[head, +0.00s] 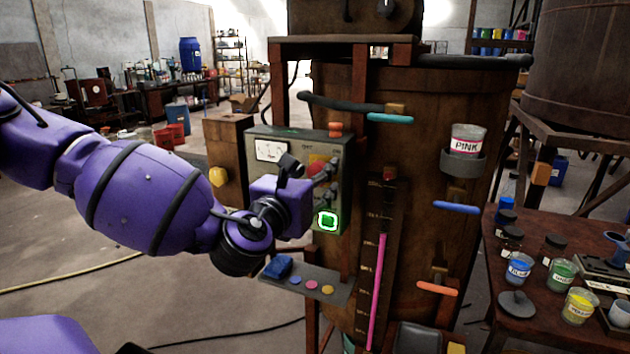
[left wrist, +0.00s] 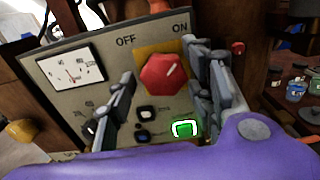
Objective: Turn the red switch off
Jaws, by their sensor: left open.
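The red switch (left wrist: 163,78) is a faceted red knob on a yellow-orange plate, on the face of a grey control box (head: 262,185). In the left wrist view its white mark points up and right, toward the ON label (left wrist: 180,27); the OFF label (left wrist: 125,40) is to the left. In the head view the switch (head: 317,164) is partly hidden by my fingers. My left gripper (left wrist: 165,80) is open, with one finger on each side of the knob as seen from the wrist; I cannot tell whether they touch it. It also shows in the head view (head: 308,170). My right gripper is not in view.
A green lit button (head: 327,221) is below the switch, and a dial gauge (left wrist: 72,72) is to its left. A small shelf (head: 343,293) juts out below the box. A big wooden vat (head: 430,130) stands close behind, and a table with paint cups (head: 519,267) is at right.

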